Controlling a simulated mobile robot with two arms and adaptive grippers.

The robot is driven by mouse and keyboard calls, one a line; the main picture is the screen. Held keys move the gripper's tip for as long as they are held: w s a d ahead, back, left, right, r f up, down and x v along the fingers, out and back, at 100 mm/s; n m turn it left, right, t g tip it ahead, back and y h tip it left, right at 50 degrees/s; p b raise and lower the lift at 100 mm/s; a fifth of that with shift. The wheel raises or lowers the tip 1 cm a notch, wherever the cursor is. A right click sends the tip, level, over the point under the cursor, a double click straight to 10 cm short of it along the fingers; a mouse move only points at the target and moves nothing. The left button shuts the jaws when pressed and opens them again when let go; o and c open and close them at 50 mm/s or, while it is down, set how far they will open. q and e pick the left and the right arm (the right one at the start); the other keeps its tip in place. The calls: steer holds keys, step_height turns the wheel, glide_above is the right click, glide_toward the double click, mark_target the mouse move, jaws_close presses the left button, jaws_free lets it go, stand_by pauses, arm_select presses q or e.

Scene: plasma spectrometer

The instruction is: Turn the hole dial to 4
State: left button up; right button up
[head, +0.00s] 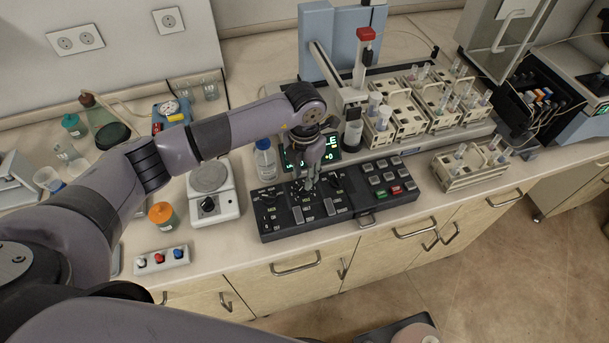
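A black control panel (352,214) lies near the front edge of the bench, with dials on its left part and buttons on its right. The dial labels are too small to read, so I cannot tell which one is the hole dial or where it points. My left gripper (310,186) points down over the middle-left of the panel, its fingertips close to the dials. The fingers look close together, but whether they hold a dial is unclear. My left arm and gripper hide part of the panel and the green-lit display (327,147) behind it. My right gripper is not in view.
A balance (212,205) and a lidded bottle (265,160) stand left of the panel. Sample racks (470,170) with tubes and a sampler arm (358,95) stand behind and to the right. The floor (500,270) at right is clear.

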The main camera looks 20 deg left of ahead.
mark_target(303, 188)
arm_select(q)
steer(key=shift+f+p, duration=0.35)
steer(key=shift+f, duration=1.45)
steer(key=shift+c, duration=0.4)
jaws_close()
